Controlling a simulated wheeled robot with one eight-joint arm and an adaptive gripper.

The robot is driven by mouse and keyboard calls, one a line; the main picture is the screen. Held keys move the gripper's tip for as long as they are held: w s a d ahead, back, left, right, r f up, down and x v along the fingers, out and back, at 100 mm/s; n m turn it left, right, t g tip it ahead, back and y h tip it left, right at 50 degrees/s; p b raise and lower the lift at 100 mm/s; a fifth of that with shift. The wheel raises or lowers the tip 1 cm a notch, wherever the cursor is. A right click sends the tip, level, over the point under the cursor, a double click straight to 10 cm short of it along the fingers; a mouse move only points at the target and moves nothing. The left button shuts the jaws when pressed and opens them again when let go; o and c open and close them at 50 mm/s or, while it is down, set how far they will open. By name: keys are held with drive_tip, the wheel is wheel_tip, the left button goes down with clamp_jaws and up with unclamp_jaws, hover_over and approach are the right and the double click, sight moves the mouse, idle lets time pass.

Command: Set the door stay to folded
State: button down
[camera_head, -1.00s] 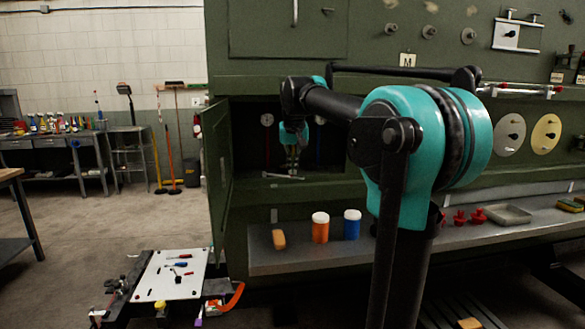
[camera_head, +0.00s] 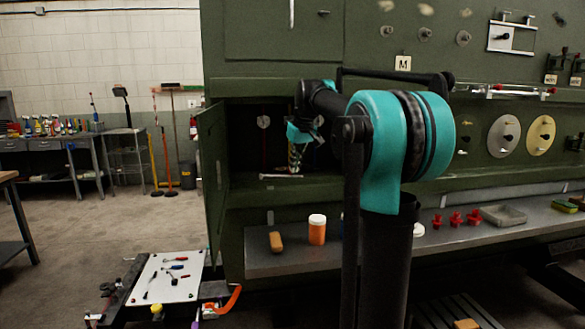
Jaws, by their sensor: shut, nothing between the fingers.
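A dark open compartment (camera_head: 240,126) is set in the green fuselage panel, with its green door (camera_head: 213,180) swung open at the left. A thin pale bar (camera_head: 279,176) lies roughly level along the compartment's lower edge; it looks like the door stay, but its joints are too small to make out. My gripper (camera_head: 296,169) points down inside the compartment, just above the right part of this bar. It is shut and empty. I cannot tell whether its tips touch the bar. My arm hides the compartment's right side.
A grey shelf (camera_head: 290,259) below carries an orange jar (camera_head: 317,230), a tan block (camera_head: 276,242), red knobs (camera_head: 456,218) and a grey tray (camera_head: 503,216). A tool cart (camera_head: 168,276) stands at lower left. Floor beyond it is clear.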

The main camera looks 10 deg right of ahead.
drive_tip(key=shift+w+d+n, duration=0.25)
drive_tip(key=shift+w+n, duration=0.25)
drive_tip(key=shift+w, duration=0.15)
drive_tip(key=shift+w+d, duration=0.1)
drive_tip(key=shift+w, duration=0.4)
